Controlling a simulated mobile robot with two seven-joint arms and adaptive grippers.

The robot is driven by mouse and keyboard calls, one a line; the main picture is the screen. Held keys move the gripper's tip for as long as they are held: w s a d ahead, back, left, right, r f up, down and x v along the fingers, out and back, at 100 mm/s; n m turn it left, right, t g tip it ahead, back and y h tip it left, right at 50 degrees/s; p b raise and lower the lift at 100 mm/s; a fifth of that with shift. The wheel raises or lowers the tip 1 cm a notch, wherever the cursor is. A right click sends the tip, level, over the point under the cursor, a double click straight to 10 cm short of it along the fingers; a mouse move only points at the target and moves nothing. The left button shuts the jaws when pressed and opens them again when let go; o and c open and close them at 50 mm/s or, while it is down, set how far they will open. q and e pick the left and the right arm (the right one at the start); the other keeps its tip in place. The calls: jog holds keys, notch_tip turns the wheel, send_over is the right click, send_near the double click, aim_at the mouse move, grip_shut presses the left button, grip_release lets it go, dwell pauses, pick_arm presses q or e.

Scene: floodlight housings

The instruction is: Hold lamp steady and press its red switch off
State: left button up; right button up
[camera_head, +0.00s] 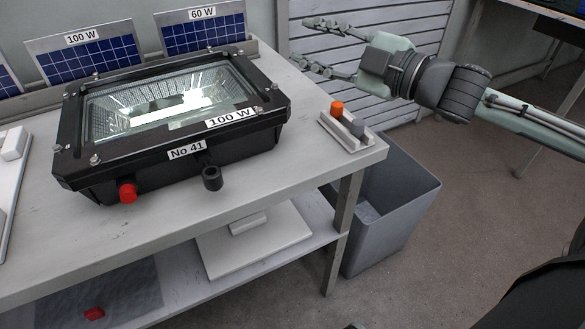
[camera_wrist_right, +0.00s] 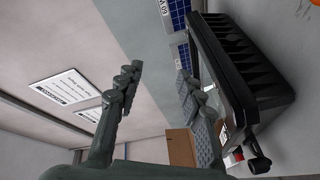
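The lamp is a black floodlight housing (camera_head: 245,139) labelled "No 41" and "100 W", lying on the workbench with its glass facing up. Its glass looks bright. The red switch (camera_head: 127,193) sticks out of the front side near the left corner. A black stub (camera_head: 211,178) sticks out farther right. The lamp also shows in the right wrist view (camera_wrist_right: 245,72), to the right of the fingers. My right gripper (camera_head: 308,43) is open and empty, beyond the lamp's right end and apart from it; its spread fingers show in the wrist view (camera_wrist_right: 158,80). My left gripper is not in view.
A small holder (camera_head: 342,131) with an orange and a grey piece stands at the workbench's right edge (camera_head: 368,152). A grey bin (camera_head: 385,220) stands below. Solar panels (camera_head: 90,60) line the back. A white plate (camera_head: 265,250) and a red piece (camera_head: 94,313) lie underneath.

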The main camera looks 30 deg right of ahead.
jog(key=s+a+f+n+g+y, duration=0.3)
jog(key=s+a+g+y, duration=0.3)
jog(key=s+a+y, duration=0.65)
jog(key=n+g+h, duration=0.2)
jog(key=n+h, duration=0.1)
jog(key=n, duration=0.8)
send_near(213, 172)
jog(key=shift+x, duration=5.1)
jog(key=shift+w+d+f, duration=0.1)
jog(key=shift+w+f, duration=0.1)
jog(key=shift+f, duration=0.05)
grip_shut()
